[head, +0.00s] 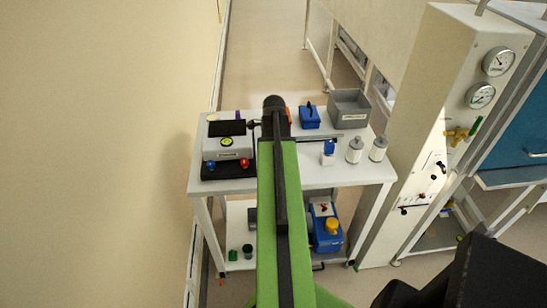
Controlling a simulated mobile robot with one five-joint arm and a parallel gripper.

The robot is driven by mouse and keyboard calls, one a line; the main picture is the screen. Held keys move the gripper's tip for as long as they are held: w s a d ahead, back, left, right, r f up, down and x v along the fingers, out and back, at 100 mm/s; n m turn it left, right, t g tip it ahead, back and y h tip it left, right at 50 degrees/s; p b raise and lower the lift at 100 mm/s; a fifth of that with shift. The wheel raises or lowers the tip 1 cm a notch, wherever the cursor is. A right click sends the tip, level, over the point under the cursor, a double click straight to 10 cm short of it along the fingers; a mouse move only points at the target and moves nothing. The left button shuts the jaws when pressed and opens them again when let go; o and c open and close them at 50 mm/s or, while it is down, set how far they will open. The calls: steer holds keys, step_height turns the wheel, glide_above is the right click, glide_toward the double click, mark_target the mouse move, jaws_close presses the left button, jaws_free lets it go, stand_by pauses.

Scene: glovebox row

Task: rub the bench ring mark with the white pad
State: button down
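The white-topped bench (350,176) stands ahead of me. A small white block with a blue top (328,153) stands on it right of my arm; it may be the white pad, but I cannot tell for sure. I see no ring mark on the bare parts of the bench top. My green and black arm reaches over the middle of the bench and covers a strip of it. The arm's dark far end is over the back part of the bench. My gripper's fingers are hidden behind the arm, so I cannot see what they hold.
A grey device on a black base (228,171) stands at the bench's left. Two white bottles (355,150) (378,149), a blue box (309,117) and a grey bin (349,108) are at the right. A gauge panel (458,90) stands close on the right. The front right bench top is clear.

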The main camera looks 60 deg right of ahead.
steer(key=shift+s+a, duration=0.9)
steer(key=shift+a, duration=0.15)
steer(key=shift+w+a+f, duration=0.1)
steer(key=shift+w+a, duration=0.05)
steer(key=shift+w+d, duration=1.2)
steer(key=shift+d, duration=0.15)
steer(key=shift+d, duration=0.1)
steer(key=shift+w+d, duration=1.1)
steer(key=shift+d, duration=0.15)
steer(key=shift+w+d, duration=1.05)
steer(key=shift+d, duration=0.2)
steer(key=shift+s+a, duration=0.85)
steer(key=shift+a, duration=0.2)
steer(key=shift+s+a, duration=1.4)
steer(key=shift+a, duration=0.2)
